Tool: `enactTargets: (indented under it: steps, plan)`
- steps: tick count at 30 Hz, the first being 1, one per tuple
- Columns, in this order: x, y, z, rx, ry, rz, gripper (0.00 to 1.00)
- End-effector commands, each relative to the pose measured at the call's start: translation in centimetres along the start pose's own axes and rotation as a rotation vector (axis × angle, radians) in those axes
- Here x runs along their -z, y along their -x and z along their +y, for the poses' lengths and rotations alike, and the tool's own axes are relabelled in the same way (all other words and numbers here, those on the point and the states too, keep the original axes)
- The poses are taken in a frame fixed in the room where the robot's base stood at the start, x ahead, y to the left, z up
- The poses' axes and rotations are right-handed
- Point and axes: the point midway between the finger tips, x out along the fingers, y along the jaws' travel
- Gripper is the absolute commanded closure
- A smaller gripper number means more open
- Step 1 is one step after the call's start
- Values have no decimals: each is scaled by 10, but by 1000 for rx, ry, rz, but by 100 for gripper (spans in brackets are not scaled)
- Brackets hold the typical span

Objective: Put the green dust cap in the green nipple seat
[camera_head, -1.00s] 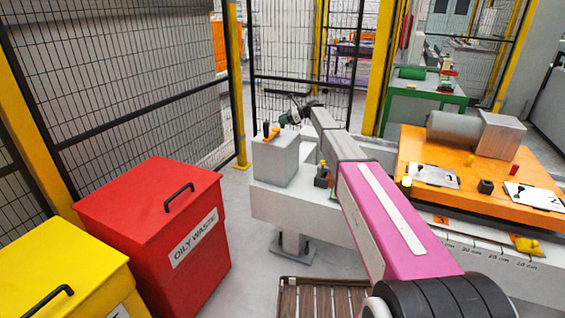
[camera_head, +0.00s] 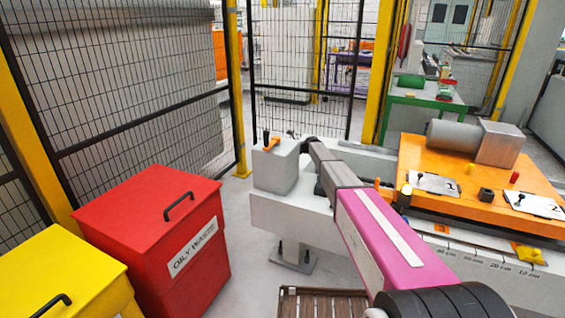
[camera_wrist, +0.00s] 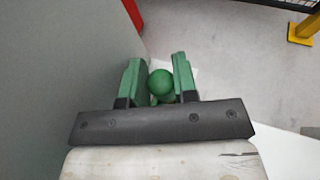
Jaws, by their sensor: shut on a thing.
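In the wrist view the green dust cap (camera_wrist: 161,84) shows as a round green knob between the two green fingers of my gripper (camera_wrist: 160,80). My gripper is shut on it. Below the cap, its lower part is partly hidden by the dark bracket of my wrist. In the head view my gripper and the cap are hidden behind my own arm, near the grey block (camera_head: 277,170). I cannot make out the green nipple seat in either view.
The grey block carries a black peg and an orange lever (camera_head: 268,146). An orange table (camera_head: 450,200) with a motor (camera_head: 460,135) stands at right. A red oily waste bin (camera_head: 150,215) and a yellow bin (camera_head: 60,270) stand at left. A large grey surface (camera_wrist: 60,70) fills the wrist view's left.

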Motion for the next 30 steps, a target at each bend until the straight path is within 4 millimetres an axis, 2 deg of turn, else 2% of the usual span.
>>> enactTargets:
  steps: [7, 19, 20, 22, 30]
  plan:
    - [32, -14, -1, 0, -1, 0, 96]
    - [38, -16, 0, 0, -1, 0, 96]
    - [38, -16, 0, 0, -1, 0, 70]
    - [38, -16, 0, 0, -1, 0, 48]
    - [37, -15, 0, 0, -1, 0, 48]
